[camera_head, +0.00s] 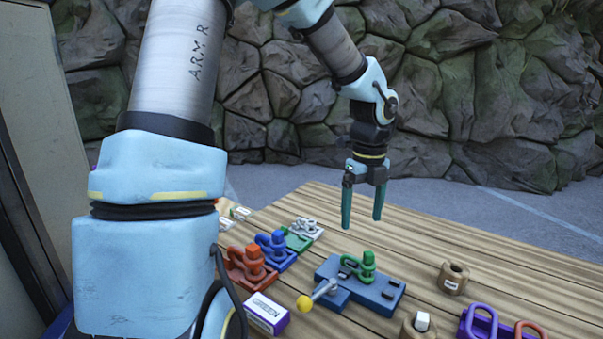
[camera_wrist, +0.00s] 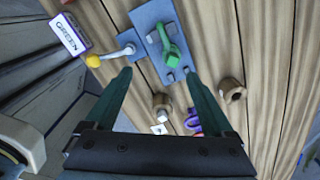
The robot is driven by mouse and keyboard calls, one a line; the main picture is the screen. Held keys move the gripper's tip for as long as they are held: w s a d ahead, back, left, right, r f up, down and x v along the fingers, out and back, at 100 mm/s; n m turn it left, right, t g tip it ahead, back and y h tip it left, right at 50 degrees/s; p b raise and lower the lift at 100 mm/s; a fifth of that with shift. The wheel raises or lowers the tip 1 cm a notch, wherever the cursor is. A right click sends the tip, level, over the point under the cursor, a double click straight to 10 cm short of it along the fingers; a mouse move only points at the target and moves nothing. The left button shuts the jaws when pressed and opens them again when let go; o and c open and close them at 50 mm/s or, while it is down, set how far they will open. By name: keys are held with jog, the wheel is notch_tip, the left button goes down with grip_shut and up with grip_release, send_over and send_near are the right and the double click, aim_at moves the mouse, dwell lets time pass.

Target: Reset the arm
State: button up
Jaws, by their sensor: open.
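My gripper (camera_head: 361,208) hangs above the wooden table, pointing down, with its two dark green fingers apart and nothing between them. In the wrist view the gripper (camera_wrist: 158,80) is also open and empty. A lever with a yellow knob (camera_head: 305,302) sticks out to the left of the base. The blue base (camera_wrist: 150,22) shows at the top of the wrist view, with the green piece (camera_wrist: 172,52) on it.
Orange (camera_head: 249,268), blue (camera_head: 277,247) and green (camera_head: 297,240) pieces stand at the table's left. A box marked GREEN (camera_head: 266,314) lies in front. A wooden block with a hole (camera_head: 453,278) and purple loops (camera_head: 482,325) are at the right. A stone wall (camera_head: 450,100) stands behind.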

jog(key=s+a+f+n, duration=0.1)
jog(key=s+a+n, duration=0.1)
jog(key=a+n, duration=1)
jog(key=s+a+n+t, duration=0.1)
jog(key=s+a+n, duration=0.1)
jog(key=a+n, duration=0.9)
jog(key=n, duration=0.8)
jog(key=shift+s+a+f+t, duration=0.3)
jog(key=shift+s+a+f, duration=0.05)
jog(key=shift+f, duration=0.05)
